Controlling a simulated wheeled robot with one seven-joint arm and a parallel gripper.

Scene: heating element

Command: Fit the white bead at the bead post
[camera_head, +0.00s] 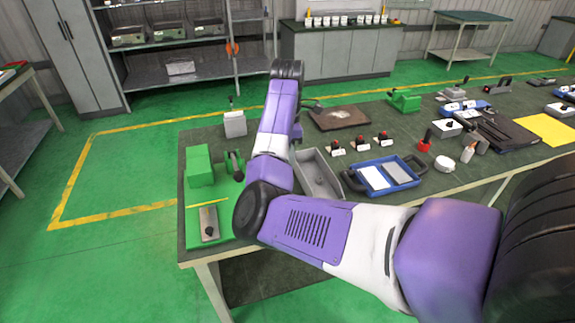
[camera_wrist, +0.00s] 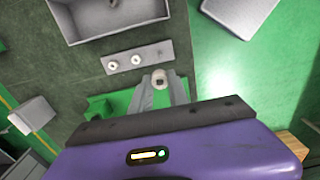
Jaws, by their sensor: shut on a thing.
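In the wrist view my gripper (camera_wrist: 159,86) is shut on a small pale bead (camera_wrist: 159,77) with a dark hole, held at the fingertips. I cannot tell whether either of these is the bead post. Green surfaces (camera_wrist: 122,98) show beside and below the fingers. In the head view my own arm crosses the middle of the bench, and the gripper and bead cannot be made out.
A grey open bin (camera_head: 318,174) stands mid-bench; a grey bin also tops the wrist view (camera_wrist: 75,28). A green block (camera_head: 200,166) and a green plate (camera_head: 197,238) sit at the left end.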

